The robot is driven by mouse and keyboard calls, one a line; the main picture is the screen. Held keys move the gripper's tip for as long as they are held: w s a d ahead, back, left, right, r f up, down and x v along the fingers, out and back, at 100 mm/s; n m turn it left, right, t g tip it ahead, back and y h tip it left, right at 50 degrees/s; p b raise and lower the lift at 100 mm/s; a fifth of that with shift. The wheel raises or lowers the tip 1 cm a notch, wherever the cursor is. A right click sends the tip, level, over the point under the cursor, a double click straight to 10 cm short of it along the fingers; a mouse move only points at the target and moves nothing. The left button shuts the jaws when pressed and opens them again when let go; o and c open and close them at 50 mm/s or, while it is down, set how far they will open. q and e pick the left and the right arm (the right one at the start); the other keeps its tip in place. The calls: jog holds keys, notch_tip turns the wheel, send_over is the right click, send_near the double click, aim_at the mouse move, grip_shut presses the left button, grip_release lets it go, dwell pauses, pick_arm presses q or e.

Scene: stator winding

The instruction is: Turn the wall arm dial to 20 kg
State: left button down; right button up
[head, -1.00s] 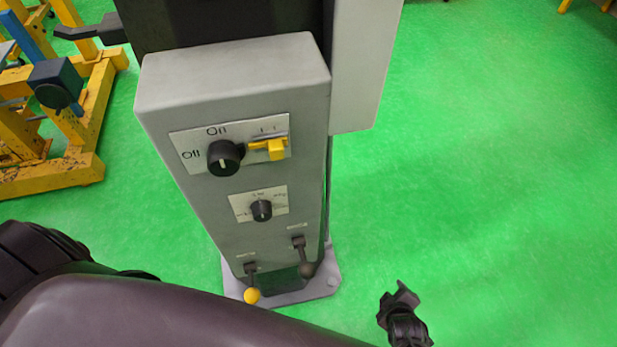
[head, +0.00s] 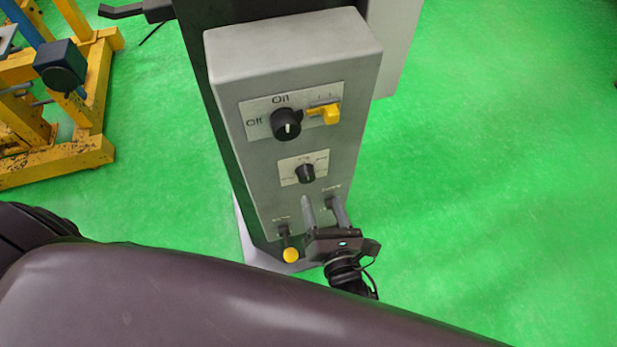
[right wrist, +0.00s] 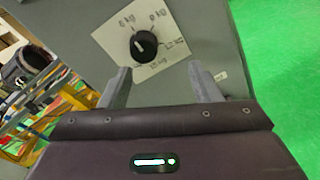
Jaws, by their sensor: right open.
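The weight dial is a black knob (head: 306,173) on a white label plate, in the middle of the grey control box front. In the right wrist view the dial (right wrist: 145,46) is ahead of the fingers, with kg marks around it and its white pointer line aimed toward the upper left. The small numbers are hard to read. My right gripper (head: 322,207) is open and empty, below the dial in the head view. It also shows in the right wrist view (right wrist: 160,86), its two grey fingers apart and not touching the dial. My left gripper is not in view.
Above the dial are a black On/Off knob (head: 286,124) and a yellow switch (head: 328,112). Below it, a lever with a yellow ball (head: 291,255) hangs beside my right gripper. A yellow frame (head: 60,150) stands at the left. The green floor at the right is clear.

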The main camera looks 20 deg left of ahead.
aim_at(308, 180)
jog(key=w+a+n, duration=0.1)
jog(key=w+a+n+p, duration=0.1)
jog(key=a, duration=0.1)
jog(key=w+a+r+n+y+p, duration=0.1)
jog(key=shift+w+a+t, duration=0.2)
jog(key=shift+w+t, duration=0.1)
jog(key=shift+w, duration=0.1)
jog(key=shift+w+a+f, duration=0.1)
jog(key=shift+w+a, duration=0.15)
jog(key=shift+w, duration=0.25)
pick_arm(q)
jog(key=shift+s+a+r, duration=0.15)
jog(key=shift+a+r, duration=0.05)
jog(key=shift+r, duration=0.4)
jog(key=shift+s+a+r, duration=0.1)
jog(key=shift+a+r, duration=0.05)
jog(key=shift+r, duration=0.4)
pick_arm(e)
jog(key=c, duration=1)
